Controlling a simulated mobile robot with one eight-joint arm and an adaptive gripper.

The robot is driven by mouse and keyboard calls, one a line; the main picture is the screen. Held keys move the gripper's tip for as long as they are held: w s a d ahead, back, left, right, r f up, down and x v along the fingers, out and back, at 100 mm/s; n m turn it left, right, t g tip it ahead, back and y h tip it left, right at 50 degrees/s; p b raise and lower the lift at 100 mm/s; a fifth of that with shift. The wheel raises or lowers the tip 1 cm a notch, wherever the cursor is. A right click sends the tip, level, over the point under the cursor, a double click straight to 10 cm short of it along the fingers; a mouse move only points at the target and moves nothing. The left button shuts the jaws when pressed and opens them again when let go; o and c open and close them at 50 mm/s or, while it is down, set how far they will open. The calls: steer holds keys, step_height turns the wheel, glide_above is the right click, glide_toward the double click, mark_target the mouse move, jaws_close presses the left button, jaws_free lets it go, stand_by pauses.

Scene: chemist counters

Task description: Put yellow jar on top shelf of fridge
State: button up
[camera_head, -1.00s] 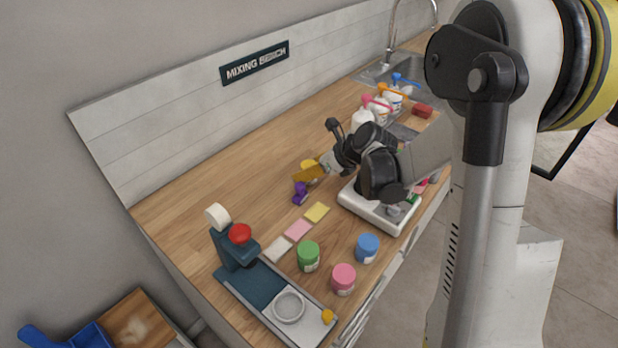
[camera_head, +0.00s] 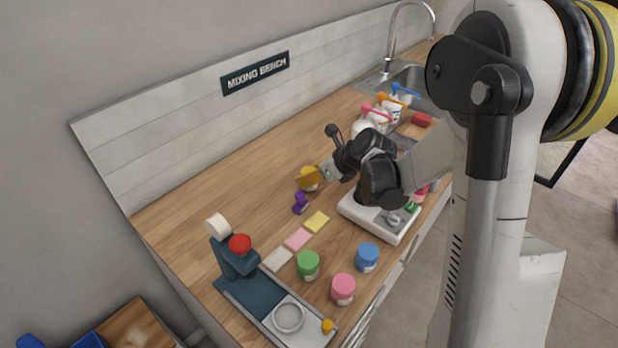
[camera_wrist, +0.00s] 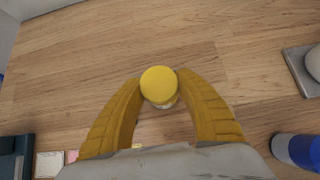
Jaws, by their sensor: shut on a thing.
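The yellow jar (camera_wrist: 159,85) has a round yellow lid and a pale body. In the wrist view it sits between the two yellow fingers of my gripper (camera_wrist: 160,92), which touch it on both sides. In the head view the yellow jar (camera_head: 309,183) is at the far middle of the wooden counter, partly hidden by my gripper (camera_head: 312,178). The jar looks upright; I cannot tell whether it touches the counter. The fridge is not in view.
A green jar (camera_head: 308,264), a pink jar (camera_head: 343,288) and a blue jar (camera_head: 367,256) stand near the front edge. A purple object (camera_head: 300,203) lies close to my gripper. A white device (camera_head: 378,217) sits below my arm. White bottles and a sink (camera_head: 412,82) are behind.

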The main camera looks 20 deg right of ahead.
step_height(320, 180, up, 3)
steer(key=shift+r+p, duration=0.2)
steer(key=shift+p, duration=0.55)
steer(key=s+d+r+p, duration=0.3)
steer(key=s+d+r, duration=0.4)
steer(key=d, duration=0.2)
steer(key=m+t+h+b, duration=0.1)
steer(key=m+h+b, duration=0.1)
steer(key=m, duration=0.1)
glide_toward(304, 168)
step_height(304, 168, up, 5)
steer(key=s+a, duration=0.2)
steer(key=shift+w+d+r, duration=0.2)
steer(key=shift+d, duration=0.05)
steer(key=shift+d, duration=0.1)
